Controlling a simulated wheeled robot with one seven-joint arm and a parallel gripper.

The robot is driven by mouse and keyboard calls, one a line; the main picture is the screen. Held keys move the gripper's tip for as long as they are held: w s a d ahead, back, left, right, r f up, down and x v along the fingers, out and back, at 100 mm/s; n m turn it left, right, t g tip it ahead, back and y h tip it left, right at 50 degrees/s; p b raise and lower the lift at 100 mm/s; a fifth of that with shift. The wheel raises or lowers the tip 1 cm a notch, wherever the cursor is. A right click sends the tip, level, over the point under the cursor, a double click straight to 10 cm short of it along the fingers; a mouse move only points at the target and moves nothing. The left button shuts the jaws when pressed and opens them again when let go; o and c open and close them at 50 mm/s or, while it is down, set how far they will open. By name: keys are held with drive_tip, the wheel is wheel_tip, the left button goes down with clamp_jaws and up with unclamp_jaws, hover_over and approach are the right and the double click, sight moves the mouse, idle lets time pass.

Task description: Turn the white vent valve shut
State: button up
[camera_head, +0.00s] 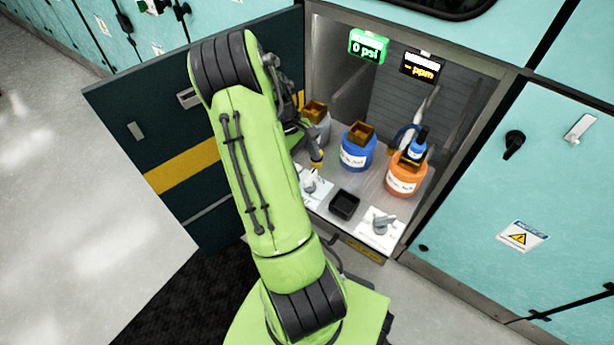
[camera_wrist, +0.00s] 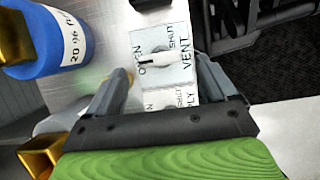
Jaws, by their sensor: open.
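The white vent valve (camera_wrist: 160,59) sits on a white plate marked VENT, OPEN and SHUT, centred ahead of my gripper in the wrist view. Its short handle lies across the plate near the OPEN lettering; its exact angle is hard to tell. In the head view the vent plate (camera_head: 318,190) is partly hidden by my arm. My gripper (camera_wrist: 164,68) is open and empty, with one fingertip on each side of the valve in the wrist picture. I see no contact with the handle.
A second plate, apparently SUPPLY (camera_wrist: 173,98), lies just nearer my gripper. A blue tub (camera_head: 357,153) and an orange tub (camera_head: 406,177) stand behind. The open dark door (camera_head: 190,150) is at left.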

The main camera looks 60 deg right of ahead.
sight(309, 175)
drive_tip(key=b+x, duration=0.1)
drive_tip(key=x, duration=0.2)
drive_tip(key=shift+s+f, duration=0.1)
drive_tip(key=shift+f, duration=0.25)
drive_tip(key=c, duration=1.1)
drive_tip(key=shift+o, duration=0.2)
